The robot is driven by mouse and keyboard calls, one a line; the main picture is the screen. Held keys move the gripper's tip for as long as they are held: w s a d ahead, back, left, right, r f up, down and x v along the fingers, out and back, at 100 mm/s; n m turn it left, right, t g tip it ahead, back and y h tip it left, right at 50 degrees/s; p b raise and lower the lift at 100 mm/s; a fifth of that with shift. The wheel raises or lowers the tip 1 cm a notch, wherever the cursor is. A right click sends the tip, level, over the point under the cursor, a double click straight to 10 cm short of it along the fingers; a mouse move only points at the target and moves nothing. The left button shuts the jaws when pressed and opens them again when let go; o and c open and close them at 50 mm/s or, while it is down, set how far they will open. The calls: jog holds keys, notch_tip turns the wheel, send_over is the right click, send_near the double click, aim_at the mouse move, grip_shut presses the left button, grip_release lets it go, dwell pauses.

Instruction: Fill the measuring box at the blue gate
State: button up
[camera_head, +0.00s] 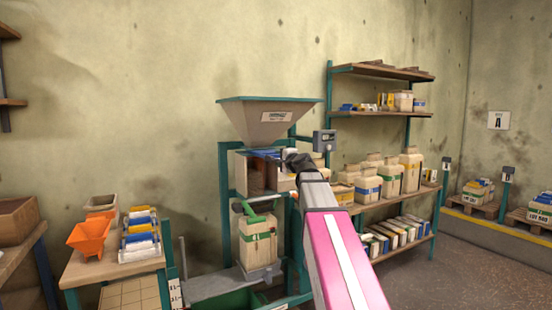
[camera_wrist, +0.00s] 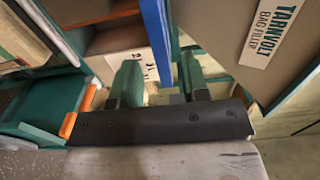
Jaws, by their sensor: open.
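The bag filler's grey hopper (camera_head: 268,118) sits on a green frame, and its name plate (camera_wrist: 270,38) shows in the wrist view. Below the hopper is a boxy unit (camera_head: 242,172) with a brown interior, and I take it to hold the measuring box. A blue strip (camera_head: 262,151) crosses its top; a blue bar (camera_wrist: 157,35), likely the blue gate, shows in the wrist view. My gripper (camera_head: 291,163) is open at the unit's right side. In the wrist view my gripper (camera_wrist: 160,82) is close to the blue bar; contact cannot be told. The box's fill level is hidden.
A pale bag (camera_head: 258,248) stands under a green clamp (camera_head: 258,202) below the unit. A side table (camera_head: 82,272) at left holds an orange scoop (camera_head: 90,238) and small coloured packs. Shelves (camera_head: 385,205) with bags stand close on the right.

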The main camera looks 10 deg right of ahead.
jog(key=v, duration=0.4)
jog(key=shift+s+d, duration=0.15)
jog(key=shift+s, duration=0.2)
